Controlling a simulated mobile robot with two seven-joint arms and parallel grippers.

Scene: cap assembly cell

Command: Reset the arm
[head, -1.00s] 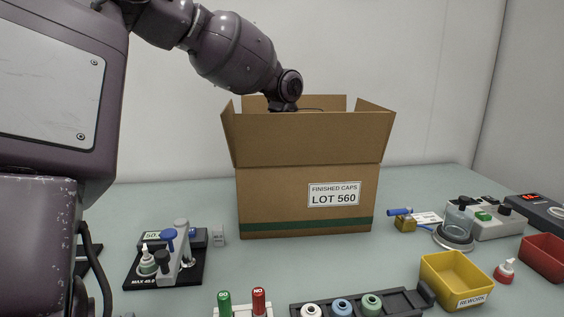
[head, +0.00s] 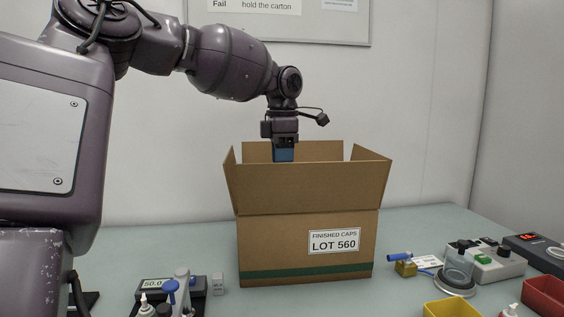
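My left arm comes in from the upper left and reaches over the open cardboard carton (head: 290,228), labelled "FINISHED CAPS LOT 560". My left gripper (head: 284,154) points straight down above the carton's opening. A blue part shows at its lower end, just behind the top edge of the front flap. The flap hides what is below, so I cannot tell whether the fingers are open or shut, or whether the blue part belongs to the gripper. My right gripper is not in view.
A whiteboard (head: 290,25) hangs behind.

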